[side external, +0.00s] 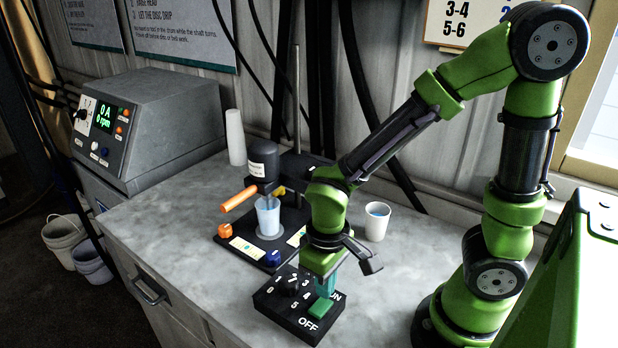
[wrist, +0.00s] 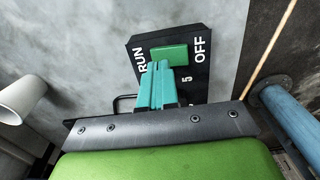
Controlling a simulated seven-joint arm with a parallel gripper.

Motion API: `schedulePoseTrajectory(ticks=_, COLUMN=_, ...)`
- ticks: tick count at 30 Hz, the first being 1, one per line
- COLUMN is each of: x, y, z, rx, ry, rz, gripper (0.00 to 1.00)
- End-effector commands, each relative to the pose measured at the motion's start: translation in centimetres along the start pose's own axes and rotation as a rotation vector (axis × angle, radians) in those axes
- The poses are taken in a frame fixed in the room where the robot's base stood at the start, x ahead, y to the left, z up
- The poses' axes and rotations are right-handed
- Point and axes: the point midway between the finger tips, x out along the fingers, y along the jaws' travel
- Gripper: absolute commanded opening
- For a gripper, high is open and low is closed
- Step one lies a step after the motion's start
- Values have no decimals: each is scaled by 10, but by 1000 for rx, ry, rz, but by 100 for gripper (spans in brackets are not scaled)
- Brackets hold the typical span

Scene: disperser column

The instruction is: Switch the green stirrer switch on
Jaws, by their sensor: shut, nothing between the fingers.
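The green switch (side external: 320,307) is a rocker on a black control box (side external: 270,305), between the printed words RUN and OFF. It also shows in the wrist view (wrist: 170,52), partly behind my fingertips. I cannot tell which way the rocker is tilted. My gripper (side external: 326,286) points down over the box with its teal fingers shut and empty. In the wrist view the fingertips (wrist: 157,68) are at the switch's near edge, towards the RUN end. I cannot tell whether they touch it.
A black dial knob (side external: 289,286) with numbers is beside the switch. Behind stands the disperser (side external: 262,160) with an orange handle (side external: 239,200) and a cup (side external: 268,215). A white cup (side external: 377,222) stands right of it. The power supply (side external: 150,120) reads 0 A, 0 rpm.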

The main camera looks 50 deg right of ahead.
Motion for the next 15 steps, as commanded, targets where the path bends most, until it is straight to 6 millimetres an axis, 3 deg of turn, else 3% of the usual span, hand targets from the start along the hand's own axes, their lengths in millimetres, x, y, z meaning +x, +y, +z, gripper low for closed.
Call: schedulePoseTrajectory(ticks=15, x=-42, y=0, z=-1, rx=0, ry=3, rz=0, gripper=0)
